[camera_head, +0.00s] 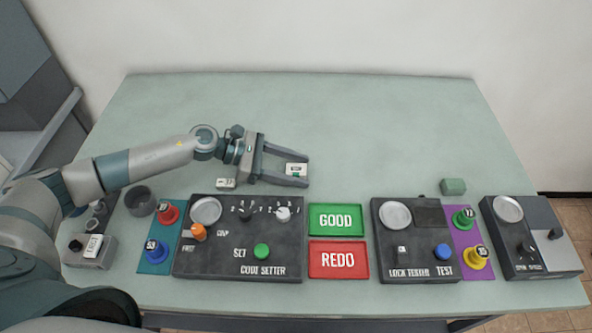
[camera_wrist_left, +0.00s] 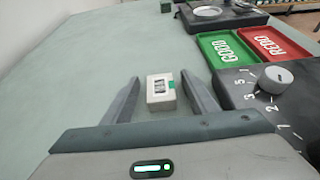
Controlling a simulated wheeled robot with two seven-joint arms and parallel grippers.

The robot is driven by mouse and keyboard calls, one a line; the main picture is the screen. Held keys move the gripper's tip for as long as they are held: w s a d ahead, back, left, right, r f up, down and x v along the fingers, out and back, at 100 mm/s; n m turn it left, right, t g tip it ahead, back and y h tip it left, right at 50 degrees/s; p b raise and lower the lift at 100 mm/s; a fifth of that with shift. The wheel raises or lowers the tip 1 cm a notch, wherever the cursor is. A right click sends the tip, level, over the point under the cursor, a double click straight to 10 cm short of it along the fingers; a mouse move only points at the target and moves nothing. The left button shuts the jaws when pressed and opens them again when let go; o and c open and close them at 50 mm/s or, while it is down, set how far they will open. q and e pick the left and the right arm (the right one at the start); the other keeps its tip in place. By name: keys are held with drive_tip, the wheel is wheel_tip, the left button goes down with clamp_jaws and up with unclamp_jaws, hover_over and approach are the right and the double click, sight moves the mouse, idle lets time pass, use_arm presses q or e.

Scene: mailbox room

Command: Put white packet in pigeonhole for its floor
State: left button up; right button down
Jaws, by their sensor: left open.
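A small white box (camera_head: 296,169) with a dark-printed label and a green patch lies on the table, and it also shows in the left wrist view (camera_wrist_left: 161,92). It is the nearest match to the white packet. My left gripper (camera_head: 305,169) is open, with its fingers on either side of the box; the left wrist view (camera_wrist_left: 161,79) shows gaps beside it. Another small white labelled piece (camera_head: 226,183) lies just below the gripper's wrist. I see no pigeonholes. My right gripper is not in view.
The code setter panel (camera_head: 220,265), green GOOD tray (camera_head: 337,205), red REDO tray (camera_head: 338,245), lock tester (camera_head: 415,270) and another device (camera_head: 540,262) line the front. The table's back (camera_head: 300,100) is clear.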

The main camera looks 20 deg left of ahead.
sight(301, 170)
use_arm(q)
drive_tip(key=c, duration=1.2)
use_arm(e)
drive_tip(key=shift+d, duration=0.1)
use_arm(q)
drive_tip(key=shift+r, duration=0.15)
drive_tip(key=shift+c, duration=0.2)
